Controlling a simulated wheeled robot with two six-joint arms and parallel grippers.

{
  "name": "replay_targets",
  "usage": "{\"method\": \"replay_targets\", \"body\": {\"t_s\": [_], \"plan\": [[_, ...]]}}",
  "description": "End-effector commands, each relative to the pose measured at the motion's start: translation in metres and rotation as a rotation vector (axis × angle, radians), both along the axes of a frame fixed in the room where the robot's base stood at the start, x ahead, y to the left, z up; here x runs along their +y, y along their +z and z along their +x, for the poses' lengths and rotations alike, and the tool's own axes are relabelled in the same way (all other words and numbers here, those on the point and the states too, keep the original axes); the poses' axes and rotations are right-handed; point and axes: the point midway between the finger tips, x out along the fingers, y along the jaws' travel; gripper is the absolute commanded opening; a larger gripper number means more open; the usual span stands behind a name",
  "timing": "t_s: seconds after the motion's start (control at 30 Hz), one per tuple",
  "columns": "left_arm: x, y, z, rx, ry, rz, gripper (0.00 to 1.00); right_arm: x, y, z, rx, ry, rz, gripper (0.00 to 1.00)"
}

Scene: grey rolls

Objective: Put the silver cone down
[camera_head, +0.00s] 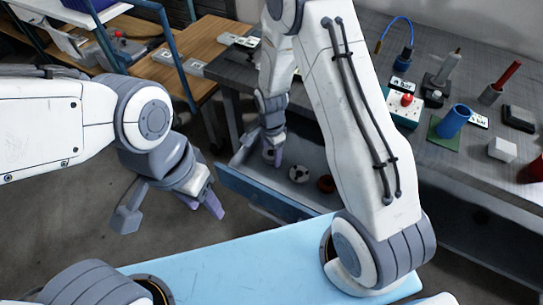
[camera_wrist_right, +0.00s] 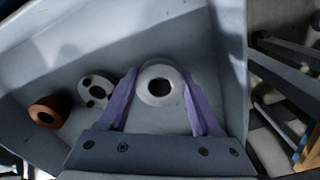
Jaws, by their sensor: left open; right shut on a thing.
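The silver cone (camera_wrist_right: 160,71) shows in the right wrist view as a pale ring with a dark round hole, seen end-on. It sits between the two purple fingers of my right gripper (camera_wrist_right: 163,100), which is shut on it. In the head view my right gripper (camera_head: 272,156) reaches down into the open drawer (camera_head: 262,194), near its left end; the cone is hard to make out there. Whether the cone touches the drawer floor I cannot tell. My left gripper (camera_head: 203,203) is open and empty, left of the drawer.
In the drawer lie a white disc with dark holes (camera_wrist_right: 97,91) and a copper-brown ring (camera_wrist_right: 46,112), left of the cone in the wrist view. The grey workbench (camera_head: 470,100) above holds a blue cup (camera_head: 454,121), a white block (camera_head: 502,149) and several tools. A wooden table stands at the back left.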

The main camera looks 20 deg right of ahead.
Motion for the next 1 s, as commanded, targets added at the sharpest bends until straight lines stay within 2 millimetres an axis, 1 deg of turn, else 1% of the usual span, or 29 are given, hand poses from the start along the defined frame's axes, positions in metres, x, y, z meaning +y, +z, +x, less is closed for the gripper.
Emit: {"method": "replay_targets", "body": {"t_s": [0.03, 0.1, 0.3, 0.43, 0.47, 0.5, 0.53, 0.83, 0.93, 1.0], "plan": [[0.000, -0.001, 0.000, 0.000, 0.000, 0.000, 0.50, 0.000, -0.008, -0.001, 0.003, 0.000, 0.000, 0.00], [0.000, -0.001, 0.000, 0.000, 0.000, 0.000, 0.50, 0.000, -0.013, 0.000, 0.000, 0.000, 0.000, 0.00], [0.000, -0.001, 0.000, 0.000, 0.000, 0.000, 0.50, 0.000, -0.012, 0.000, -0.001, 0.000, 0.000, 0.00], [0.000, -0.004, 0.000, 0.000, 0.000, 0.000, 0.50, 0.000, -0.016, 0.000, 0.000, 0.000, 0.000, 0.00], [0.000, -0.003, 0.000, 0.000, 0.000, 0.000, 0.50, 0.000, -0.016, 0.000, 0.000, 0.000, 0.000, 0.73], [0.000, -0.003, 0.000, 0.000, 0.000, 0.000, 0.50, 0.000, -0.015, 0.000, 0.000, 0.000, 0.000, 0.89], [0.000, -0.003, 0.000, 0.000, 0.000, 0.000, 0.50, 0.000, -0.015, 0.000, 0.000, 0.000, 0.000, 0.96], [0.000, -0.002, 0.000, 0.000, 0.000, 0.000, 0.50, 0.000, -0.014, 0.000, 0.000, 0.000, 0.000, 0.96], [0.000, 0.000, 0.000, 0.000, 0.000, 0.000, 0.50, 0.000, -0.008, 0.000, -0.002, 0.000, 0.001, 0.96], [0.000, 0.000, 0.000, 0.000, 0.000, 0.000, 0.50, 0.000, 0.001, 0.001, -0.003, 0.000, 0.000, 0.96]]}}
